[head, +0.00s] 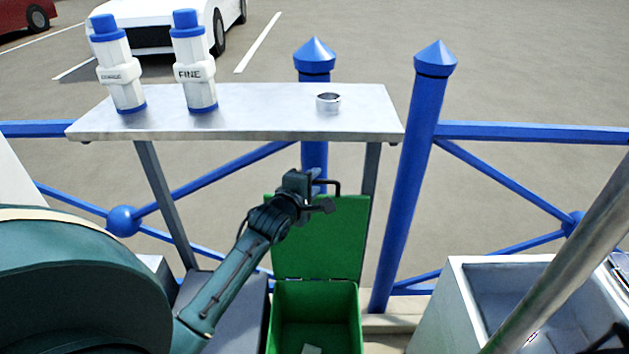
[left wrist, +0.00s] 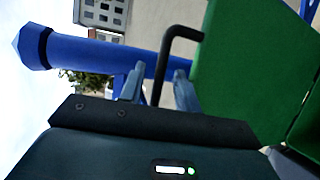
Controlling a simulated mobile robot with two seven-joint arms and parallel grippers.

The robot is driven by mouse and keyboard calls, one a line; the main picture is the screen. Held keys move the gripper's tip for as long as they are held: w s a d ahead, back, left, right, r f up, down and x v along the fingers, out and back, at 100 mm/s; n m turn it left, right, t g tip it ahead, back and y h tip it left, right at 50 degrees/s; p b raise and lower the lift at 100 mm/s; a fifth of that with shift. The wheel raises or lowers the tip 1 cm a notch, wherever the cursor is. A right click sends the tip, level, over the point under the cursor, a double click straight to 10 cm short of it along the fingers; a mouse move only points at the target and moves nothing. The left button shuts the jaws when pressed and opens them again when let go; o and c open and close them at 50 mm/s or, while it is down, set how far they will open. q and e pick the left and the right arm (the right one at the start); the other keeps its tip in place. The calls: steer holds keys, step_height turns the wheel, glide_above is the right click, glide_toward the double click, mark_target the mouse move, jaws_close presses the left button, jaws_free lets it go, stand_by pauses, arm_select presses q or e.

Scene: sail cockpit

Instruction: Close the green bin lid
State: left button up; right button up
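The green bin (head: 314,287) stands open below the metal shelf. Its green lid (head: 335,240) is raised upright at the back, and the lid fills the right of the left wrist view (left wrist: 250,70). A black handle (head: 338,186) sticks up from the lid's top edge; it also shows in the left wrist view (left wrist: 168,50). My left gripper (head: 322,190) is at the handle, by the lid's upper edge. In the left wrist view its two fingers (left wrist: 157,90) are apart, with the handle's bar between them. Contact with the handle cannot be told. My right gripper is not in view.
A metal shelf (head: 240,112) stands behind the bin, bearing two white-and-blue bottles (head: 194,75) and a metal ring (head: 328,101). Blue posts (head: 410,180) and railings stand close by. A white open box (head: 470,300) is at the right.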

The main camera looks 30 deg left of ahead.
arm_select(q)
steer(key=shift+w+a+f, duration=0.15)
steer(key=shift+w, duration=0.45)
steer(key=shift+c, duration=0.5)
jaws_close()
